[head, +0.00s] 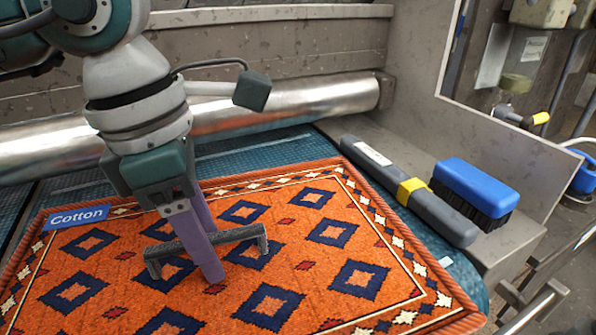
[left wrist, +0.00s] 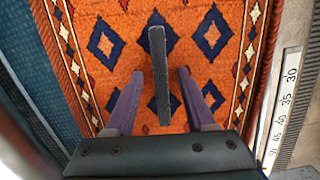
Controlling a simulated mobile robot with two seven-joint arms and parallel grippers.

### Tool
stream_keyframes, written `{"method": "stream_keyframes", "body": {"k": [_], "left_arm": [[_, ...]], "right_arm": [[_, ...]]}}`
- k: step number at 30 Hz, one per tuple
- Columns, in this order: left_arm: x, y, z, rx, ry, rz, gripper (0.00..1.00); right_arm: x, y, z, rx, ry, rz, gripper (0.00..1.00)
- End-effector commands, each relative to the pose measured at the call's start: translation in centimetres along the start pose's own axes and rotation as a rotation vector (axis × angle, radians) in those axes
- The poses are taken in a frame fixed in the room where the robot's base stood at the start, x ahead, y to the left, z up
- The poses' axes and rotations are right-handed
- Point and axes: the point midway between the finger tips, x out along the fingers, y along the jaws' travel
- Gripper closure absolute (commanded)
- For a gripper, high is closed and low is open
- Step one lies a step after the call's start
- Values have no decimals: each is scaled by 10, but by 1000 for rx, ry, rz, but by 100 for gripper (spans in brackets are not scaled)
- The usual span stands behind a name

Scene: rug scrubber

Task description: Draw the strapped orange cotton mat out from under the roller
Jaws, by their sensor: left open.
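The orange cotton mat (head: 300,225) has blue diamonds, a patterned border and a blue "Cotton" tag (head: 79,217). It lies flat on a teal bed; its near part runs out of the head view. The metal roller (head: 300,100) spans the back. Teal bed shows between the roller and the mat's visible far edge. A dark grey strap handle (head: 238,236) stands on the mat. My left gripper (head: 210,252) is open, its purple fingers on either side of the handle bar. In the left wrist view the bar (left wrist: 158,60) stands between the fingers, with gaps both sides.
A grey tool with a yellow band (head: 411,190) and a blue-topped brush (head: 474,190) lie on the grey ledge at right. A grey side panel (head: 490,125) rises behind them. A numbered scale (left wrist: 283,110) runs along the ledge in the left wrist view.

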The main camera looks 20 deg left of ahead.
Motion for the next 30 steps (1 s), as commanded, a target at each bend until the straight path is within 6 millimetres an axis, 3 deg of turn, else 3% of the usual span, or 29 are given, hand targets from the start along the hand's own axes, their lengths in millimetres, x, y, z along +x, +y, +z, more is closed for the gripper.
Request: {"method": "stream_keyframes", "body": {"k": [8,21,30], "left_arm": [[-10,1,0,0,-1,2,45],[-87,1,1,1,-3,3,45],[-100,0,0,0,0,0,45]], "right_arm": [[-1,0,0,0,0,0,50],[-7,0,-2,0,0,0,50],[-7,0,-2,0,0,0,50]]}}
